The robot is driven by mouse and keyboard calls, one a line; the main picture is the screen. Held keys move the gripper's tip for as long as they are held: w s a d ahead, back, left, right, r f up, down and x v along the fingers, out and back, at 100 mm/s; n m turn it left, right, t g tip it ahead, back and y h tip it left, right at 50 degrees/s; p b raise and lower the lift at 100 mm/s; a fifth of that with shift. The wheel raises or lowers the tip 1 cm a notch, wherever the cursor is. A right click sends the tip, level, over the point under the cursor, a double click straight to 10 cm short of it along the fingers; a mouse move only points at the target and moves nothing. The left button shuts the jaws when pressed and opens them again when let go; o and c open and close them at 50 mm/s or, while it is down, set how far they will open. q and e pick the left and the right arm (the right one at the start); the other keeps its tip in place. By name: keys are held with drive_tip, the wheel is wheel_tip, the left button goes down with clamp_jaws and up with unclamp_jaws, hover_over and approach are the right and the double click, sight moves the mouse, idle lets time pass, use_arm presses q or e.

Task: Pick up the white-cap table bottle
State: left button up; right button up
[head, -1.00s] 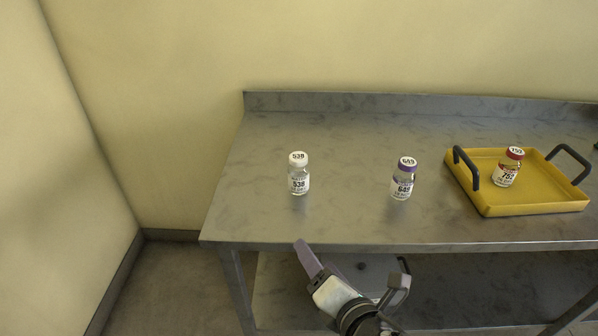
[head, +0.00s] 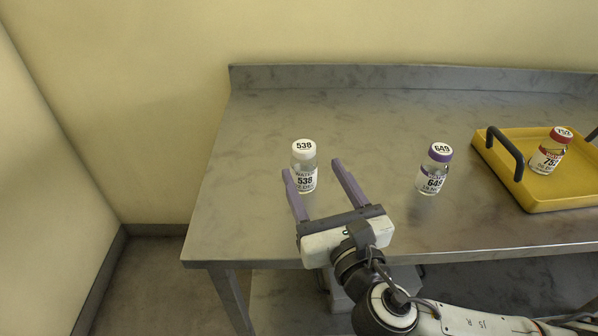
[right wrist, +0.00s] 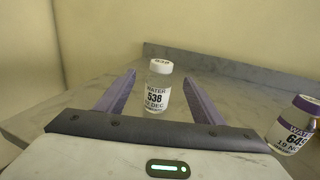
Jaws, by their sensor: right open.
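The white-cap bottle (head: 304,168), labelled 538 and WATER, stands upright on the metal table. It also shows in the right wrist view (right wrist: 157,90), between the two fingers as seen from there. My right gripper (head: 310,167) is open and empty, its purple fingers pointing at the bottle. In the head view the left fingertip is close beside the bottle's left side and the right fingertip is to its right. I cannot tell whether a finger touches it. My left gripper is not in view.
A purple-cap bottle (head: 434,168) labelled 649 stands to the right on the table (head: 240,215). A yellow tray (head: 522,192) with dark handles holds a red-cap bottle (head: 548,152) further right. A low backsplash runs along the back. The table's left side is clear.

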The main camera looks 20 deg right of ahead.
sight(308, 171)
drive_tip(key=shift+w+f+b, duration=0.15)
drive_tip(key=shift+f+b, duration=0.2)
drive_tip(key=shift+f, duration=0.25)
drive_tip(key=shift+w+f+b, duration=0.15)
drive_tip(key=shift+f+b, duration=0.15)
drive_tip(key=shift+f, duration=0.25)
drive_tip(key=w, duration=0.5)
drive_tip(key=shift+w+d+f, duration=0.1)
drive_tip(key=shift+w+f, duration=0.05)
drive_tip(key=shift+w, duration=1.2)
drive_tip(key=shift+w+f, duration=0.15)
drive_tip(key=shift+w, duration=1.15)
drive_tip(key=c, duration=1.2)
